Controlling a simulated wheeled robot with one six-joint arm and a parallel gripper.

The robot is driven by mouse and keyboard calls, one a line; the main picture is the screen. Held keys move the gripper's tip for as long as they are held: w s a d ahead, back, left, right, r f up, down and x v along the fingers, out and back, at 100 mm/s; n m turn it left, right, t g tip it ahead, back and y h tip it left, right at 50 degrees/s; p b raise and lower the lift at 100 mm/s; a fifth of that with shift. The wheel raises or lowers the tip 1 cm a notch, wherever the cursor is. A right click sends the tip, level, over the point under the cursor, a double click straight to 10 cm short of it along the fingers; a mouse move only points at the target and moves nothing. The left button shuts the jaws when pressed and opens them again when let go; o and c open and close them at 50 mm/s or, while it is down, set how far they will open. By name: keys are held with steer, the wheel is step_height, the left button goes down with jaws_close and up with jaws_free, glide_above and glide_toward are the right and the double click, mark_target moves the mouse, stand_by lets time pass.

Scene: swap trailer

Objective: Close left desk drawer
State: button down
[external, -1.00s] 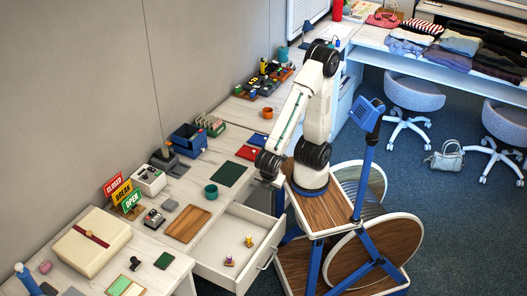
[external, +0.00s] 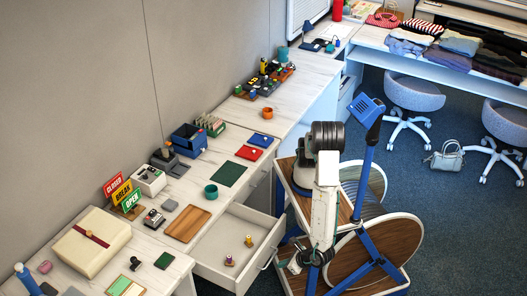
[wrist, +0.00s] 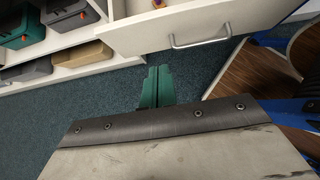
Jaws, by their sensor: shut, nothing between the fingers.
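The left desk drawer (external: 217,238) is pulled well out from the white desk in the external view. Two small figures stand in it, one purple and yellow (external: 229,261) and one mostly yellow (external: 249,241). In the wrist view, the drawer's white front (wrist: 146,37) with its metal handle (wrist: 200,39) runs across the top. My gripper (wrist: 156,72) shows as two green fingers close together, empty, pointing toward the drawer front and apart from it in the picture. In the external view, my gripper (external: 284,263) is low, just right of the drawer handle (external: 268,260).
Storage boxes (wrist: 71,14) sit on shelves left of the drawer in the wrist view. Blue carpet (wrist: 100,98) lies open below.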

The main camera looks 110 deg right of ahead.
glide_toward(254, 265)
step_height(254, 265, down, 4)
steer(key=shift+w+d, duration=1.4)
steer(key=shift+d, duration=0.05)
steer(key=w+d, duration=1.7)
steer(key=shift+w+d, duration=0.15)
steer(key=shift+w, duration=0.05)
